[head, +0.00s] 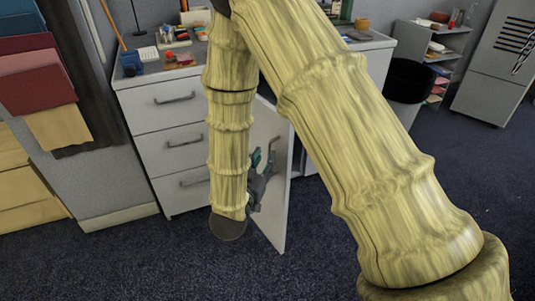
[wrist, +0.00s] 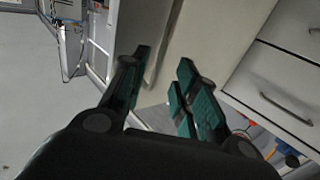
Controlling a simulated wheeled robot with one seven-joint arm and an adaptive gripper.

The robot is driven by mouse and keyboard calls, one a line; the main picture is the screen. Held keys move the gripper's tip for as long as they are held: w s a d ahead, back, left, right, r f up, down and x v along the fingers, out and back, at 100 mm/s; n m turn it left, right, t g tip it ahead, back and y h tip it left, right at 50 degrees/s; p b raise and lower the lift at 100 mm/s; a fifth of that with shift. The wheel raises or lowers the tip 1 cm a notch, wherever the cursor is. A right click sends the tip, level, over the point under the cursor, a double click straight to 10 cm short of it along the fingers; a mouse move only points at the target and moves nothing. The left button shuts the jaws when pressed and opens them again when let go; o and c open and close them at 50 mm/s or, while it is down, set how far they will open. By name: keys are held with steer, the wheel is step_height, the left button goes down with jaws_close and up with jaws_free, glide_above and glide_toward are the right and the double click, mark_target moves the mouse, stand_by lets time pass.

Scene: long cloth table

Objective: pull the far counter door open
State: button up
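The counter door (head: 280,205) stands swung well out from the counter front in the head view, its handled face toward the left. Its bar handle (head: 272,152) is near the free edge. My gripper (head: 257,180) is beside that face at the handle, partly hidden behind my arm. In the wrist view, my gripper (wrist: 164,72) has its teal-padded fingers spread apart. I cannot tell whether a finger touches the handle.
White drawers (head: 168,135) with bar handles are left of the door. The countertop (head: 180,66) holds small items. A black bin (head: 408,82) and a shelf unit (head: 440,50) stand to the right. The carpet (head: 310,270) in front of the door is clear.

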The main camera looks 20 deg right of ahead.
steer(key=v, duration=0.8)
steer(key=s+d+f+n+g+y, duration=0.2)
steer(key=s+f+g+y, duration=0.15)
steer(key=f, duration=0.75)
steer(key=s+d+f+n+g+y, duration=0.2)
steer(key=f+y, duration=0.2)
steer(key=f, duration=0.7)
steer(key=s+d+f+n+g+y, duration=0.2)
steer(key=s+f+g, duration=0.2)
steer(key=s+f, duration=0.55)
steer(key=s+d+f+n+g+y, duration=0.2)
steer(key=s+f+g, duration=0.25)
steer(key=s, duration=1.05)
step_height(320, 180, up, 28)
steer(key=p, duration=2.7)
steer(key=shift+w+a+f, duration=0.2)
steer(key=shift+a+f, duration=0.05)
